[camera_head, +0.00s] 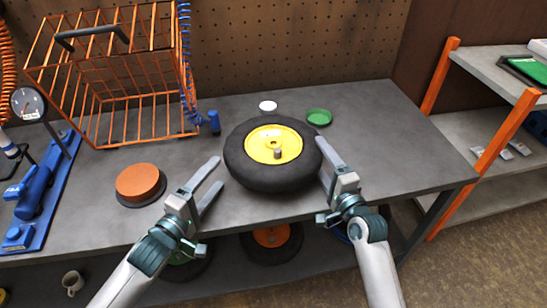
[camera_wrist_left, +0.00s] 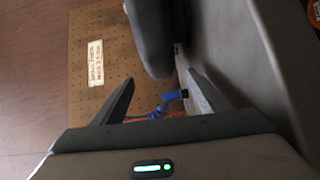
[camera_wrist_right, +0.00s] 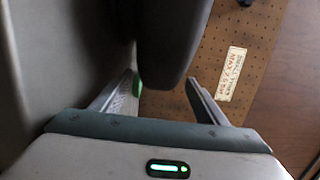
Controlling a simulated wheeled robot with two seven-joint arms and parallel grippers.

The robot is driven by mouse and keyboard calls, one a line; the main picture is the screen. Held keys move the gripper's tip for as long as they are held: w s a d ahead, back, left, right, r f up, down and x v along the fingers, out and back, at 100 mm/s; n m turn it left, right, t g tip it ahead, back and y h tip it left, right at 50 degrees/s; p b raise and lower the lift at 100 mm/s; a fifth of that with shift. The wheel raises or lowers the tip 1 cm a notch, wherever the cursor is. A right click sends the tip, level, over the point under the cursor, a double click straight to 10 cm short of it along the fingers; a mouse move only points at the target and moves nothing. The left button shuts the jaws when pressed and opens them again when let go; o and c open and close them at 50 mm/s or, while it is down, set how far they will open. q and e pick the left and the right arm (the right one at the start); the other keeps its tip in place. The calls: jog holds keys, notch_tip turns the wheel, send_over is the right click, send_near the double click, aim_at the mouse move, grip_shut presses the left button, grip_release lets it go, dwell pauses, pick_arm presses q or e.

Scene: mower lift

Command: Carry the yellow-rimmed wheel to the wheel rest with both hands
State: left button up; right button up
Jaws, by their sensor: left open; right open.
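The yellow-rimmed wheel (camera_head: 240,165) lies flat on the grey workbench, its yellow hub facing up, with a black tyre around it. My left gripper (camera_head: 214,174) is open just left of the tyre, with a small gap. My right gripper (camera_head: 322,156) is open close against the tyre's right side; contact cannot be told. The dark tyre also shows ahead of the open fingers in the left wrist view (camera_wrist_left: 153,38) and the right wrist view (camera_wrist_right: 170,40). An orange round disc on a dark base (camera_head: 140,183) sits left of the wheel; I cannot tell whether it is the wheel rest.
An orange wire basket (camera_head: 115,95) stands at the back left. A blue tool with a gauge (camera_head: 40,185) is at the far left. A white lid (camera_head: 267,106) and a green dish (camera_head: 319,117) lie behind the wheel. Bench right of the wheel is clear. Orange-posted shelves (camera_head: 487,140) stand right.

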jog(key=v, duration=0.8)
jog(key=shift+s+d, duration=0.1)
jog(key=shift+s, duration=0.1)
pick_arm(q)
jog(key=shift+s, duration=0.1)
pick_arm(e)
jog(key=shift+s, duration=0.1)
